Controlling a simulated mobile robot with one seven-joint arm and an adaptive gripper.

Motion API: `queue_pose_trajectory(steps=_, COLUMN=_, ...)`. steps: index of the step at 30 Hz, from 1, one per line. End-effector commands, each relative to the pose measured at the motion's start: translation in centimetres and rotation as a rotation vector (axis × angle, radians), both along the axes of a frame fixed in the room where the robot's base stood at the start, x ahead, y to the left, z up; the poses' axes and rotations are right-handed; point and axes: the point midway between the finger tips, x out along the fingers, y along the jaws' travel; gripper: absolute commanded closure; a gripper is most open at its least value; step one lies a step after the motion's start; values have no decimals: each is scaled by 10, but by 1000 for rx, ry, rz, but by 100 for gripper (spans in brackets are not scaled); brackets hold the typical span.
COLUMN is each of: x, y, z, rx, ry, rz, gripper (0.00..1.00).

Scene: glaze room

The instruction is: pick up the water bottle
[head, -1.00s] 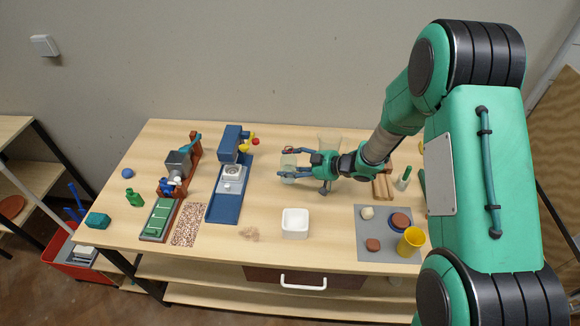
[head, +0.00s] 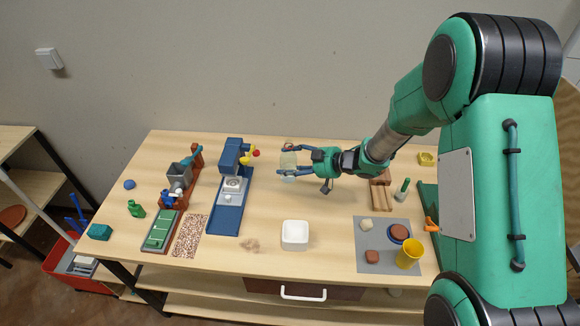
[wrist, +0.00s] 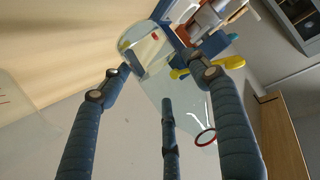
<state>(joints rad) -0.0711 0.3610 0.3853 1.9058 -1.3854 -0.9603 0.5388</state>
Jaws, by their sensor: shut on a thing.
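The water bottle (head: 289,158) is a clear, see-through vessel near the back middle of the table in the head view. My gripper (head: 286,161) reaches in from the right with its dark blue fingers around it and is shut on it. In the wrist view the clear bottle (wrist: 148,72) shows between the fingers of my gripper (wrist: 155,65). Its outline is faint, and a red ring (wrist: 206,137) shows by the right finger. I cannot tell clearly whether its base is off the table.
A blue machine (head: 229,200) stands just left of the bottle, with a yellow part beside it. A white square bowl (head: 295,235) is in front. A grey mat (head: 372,262) with a yellow cup (head: 409,254) lies front right. A wooden block (head: 380,193) is under my arm.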

Motion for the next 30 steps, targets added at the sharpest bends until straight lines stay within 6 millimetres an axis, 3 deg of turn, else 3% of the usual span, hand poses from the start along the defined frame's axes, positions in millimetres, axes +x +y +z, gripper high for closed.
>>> queue_pose_trajectory(steps=10, x=0, y=0, z=14, rx=1, ry=0, rz=0, gripper=71)
queue_pose_trajectory(steps=30, x=0, y=0, z=16, rx=1, ry=0, rz=0, gripper=71)
